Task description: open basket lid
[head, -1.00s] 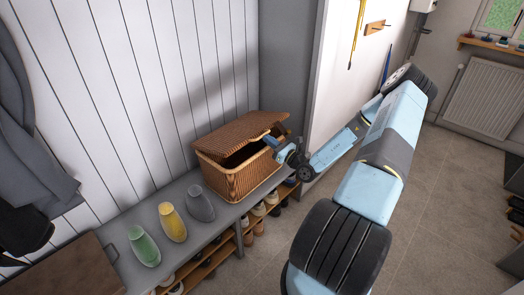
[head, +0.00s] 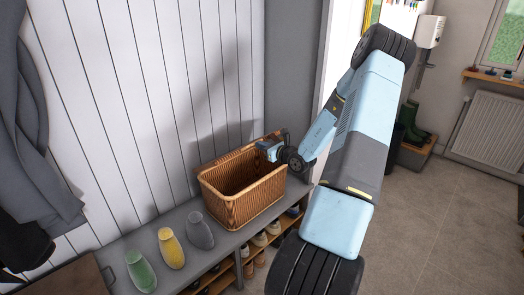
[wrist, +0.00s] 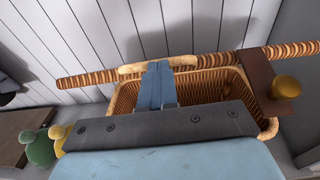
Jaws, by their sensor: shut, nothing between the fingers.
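The brown wicker basket (head: 238,212) stands on the grey bench, its mouth open to view. In the wrist view the basket (wrist: 222,85) opens below the lid (wrist: 95,78), a long wicker strip seen nearly edge-on across the back. A tan handle (wrist: 182,61) lies along the lid's near side. My gripper (head: 268,148) is shut and empty at the basket's back right. In the wrist view its fingertips (wrist: 158,68) are at the handle; contact is unclear.
A leather strap with a brass knob (wrist: 287,87) is at the basket's right. Shoes (head: 260,240) fill the shelves below. A panelled wall (head: 150,100) is close behind; open floor lies right.

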